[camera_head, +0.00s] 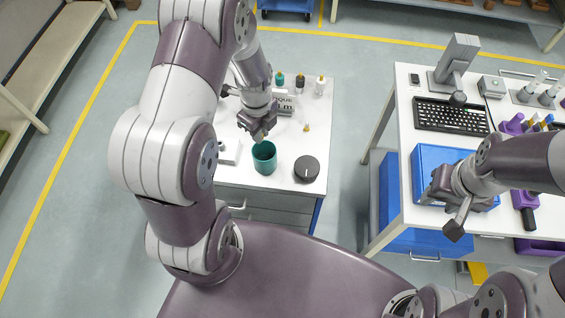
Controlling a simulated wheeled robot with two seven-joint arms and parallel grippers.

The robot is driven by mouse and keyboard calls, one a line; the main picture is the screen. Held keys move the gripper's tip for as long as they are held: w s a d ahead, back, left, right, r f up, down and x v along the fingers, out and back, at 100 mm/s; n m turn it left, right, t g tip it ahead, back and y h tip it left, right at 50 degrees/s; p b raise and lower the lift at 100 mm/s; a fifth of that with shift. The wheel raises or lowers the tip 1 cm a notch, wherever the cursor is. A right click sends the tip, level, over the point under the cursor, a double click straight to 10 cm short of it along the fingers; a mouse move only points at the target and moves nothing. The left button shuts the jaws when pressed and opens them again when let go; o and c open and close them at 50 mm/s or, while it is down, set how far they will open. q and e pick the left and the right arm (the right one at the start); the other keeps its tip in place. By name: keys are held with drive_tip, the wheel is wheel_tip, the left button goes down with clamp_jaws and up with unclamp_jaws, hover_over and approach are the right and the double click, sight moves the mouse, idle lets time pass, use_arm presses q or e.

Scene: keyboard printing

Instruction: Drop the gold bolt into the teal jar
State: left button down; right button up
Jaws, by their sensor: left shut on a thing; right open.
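The teal jar (264,160) stands upright with its mouth open, near the front of the small white table on the left. My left gripper (260,134) points down just above the jar's rim and is shut on a small gold-coloured piece, the gold bolt (258,137), mostly hidden by the fingers. Whether its lower end is inside the mouth cannot be told. My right gripper (443,208) is open and empty, over the blue mat (431,158) on the right table.
A black round object (307,169) sits right of the jar. Several small bottles (299,84) stand at the back, and a small yellow-tipped item (306,127) is nearby. A keyboard (451,116) and purple holders (513,125) occupy the right table. Open floor separates the tables.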

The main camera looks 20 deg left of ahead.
use_arm(q)
wheel_tip(320, 180, down, 6)
drive_tip(key=a+b, duration=0.1)
drive_tip(key=b, duration=0.3)
drive_tip(key=shift+a+b, duration=0.15)
drive_tip(key=shift+b, duration=0.2)
drive_tip(key=c, duration=1)
unclamp_jaws()
drive_tip(key=shift+a, duration=0.2)
drive_tip(key=r+b, duration=0.1)
drive_tip(key=r, duration=0.5)
drive_tip(key=r+b, duration=0.1)
drive_tip(key=r, duration=0.5)
drive_tip(key=shift+d+r, duration=0.2)
drive_tip(key=shift+r, duration=0.2)
use_arm(e)
wheel_tip(320, 180, down, 7)
drive_tip(key=a, duration=0.1)
drive_tip(key=shift+w+a, duration=0.15)
drive_tip(key=shift+a, duration=0.2)
